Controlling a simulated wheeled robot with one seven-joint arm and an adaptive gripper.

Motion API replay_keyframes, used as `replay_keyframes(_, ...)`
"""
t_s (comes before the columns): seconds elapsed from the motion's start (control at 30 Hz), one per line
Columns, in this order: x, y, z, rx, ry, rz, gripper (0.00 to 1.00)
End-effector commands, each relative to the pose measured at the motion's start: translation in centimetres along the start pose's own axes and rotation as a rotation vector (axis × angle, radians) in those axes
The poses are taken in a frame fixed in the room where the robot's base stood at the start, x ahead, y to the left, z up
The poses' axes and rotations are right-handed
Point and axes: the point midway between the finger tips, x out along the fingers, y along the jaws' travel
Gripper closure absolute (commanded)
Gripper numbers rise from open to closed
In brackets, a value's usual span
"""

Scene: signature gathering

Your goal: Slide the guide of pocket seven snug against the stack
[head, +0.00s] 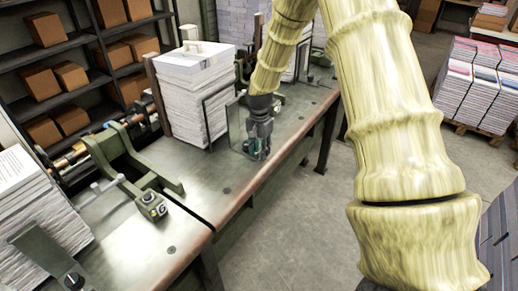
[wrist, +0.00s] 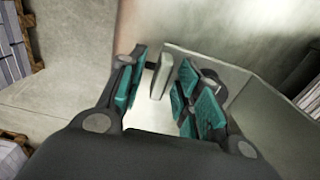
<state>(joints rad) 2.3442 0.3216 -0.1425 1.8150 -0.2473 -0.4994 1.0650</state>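A tall stack of white printed sheets (head: 195,100) stands on the metal bench, in a pocket with a dark upright at its left and a thin dark frame at its right. A clear-looking guide plate (head: 238,125) stands upright just right of the stack, apart from it. My gripper (head: 257,148) points down at the plate's right side, low over the bench. In the wrist view my gripper (wrist: 160,85) has its teal-padded fingers apart, with a pale tab (wrist: 160,80) between them, beside the guide plate (wrist: 225,68). Gaps show beside the tab.
The bench (head: 210,178) has a worn front edge close to my gripper. A green arm mechanism (head: 130,160) and another paper stack (head: 35,215) are at left. Shelves with boxes (head: 70,75) stand behind. Pallets of printed stacks (head: 478,85) are at right.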

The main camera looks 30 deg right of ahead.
Motion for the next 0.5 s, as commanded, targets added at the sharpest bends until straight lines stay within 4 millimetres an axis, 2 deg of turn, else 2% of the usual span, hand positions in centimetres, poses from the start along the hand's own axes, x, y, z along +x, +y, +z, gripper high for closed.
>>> replay_keyframes(0.17, 0.0, -0.02, 0.0, 0.0, 0.0, 0.0, 0.66)
replay_keyframes(0.37, -0.02, -0.02, 0.0, 0.0, 0.0, 0.0, 1.0)
replay_keyframes(0.5, -0.03, -0.03, 0.0, 0.0, 0.0, 0.0, 1.0)
